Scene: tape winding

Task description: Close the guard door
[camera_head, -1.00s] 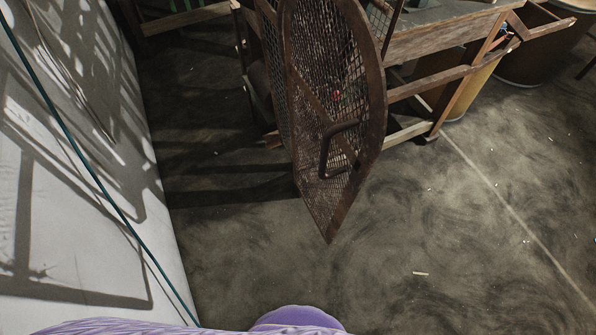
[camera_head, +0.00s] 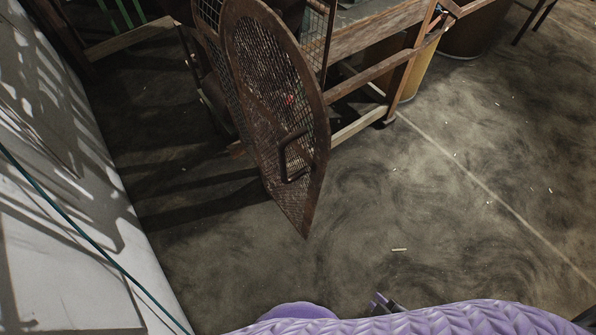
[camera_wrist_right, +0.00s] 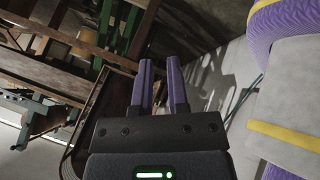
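The guard door (camera_head: 262,150) is a rusty mesh panel with a curved frame. It stands swung out from the wooden machine (camera_head: 375,35), its pointed lower corner over bare floor. A bent metal handle (camera_head: 284,160) sits on its face. My right gripper (camera_head: 381,301) shows at the bottom edge of the head view, well short of the door and touching nothing; the purple arm hides part of it. In the right wrist view its two purple fingers (camera_wrist_right: 160,75) are a little apart with nothing between them. My left gripper is not in view.
A pale wall (camera_head: 50,230) with a green hose (camera_head: 75,232) runs along the left. A yellowish drum (camera_head: 413,70) and a brown bin (camera_head: 470,35) stand beyond the machine. The floor in front and to the right is clear apart from small scraps.

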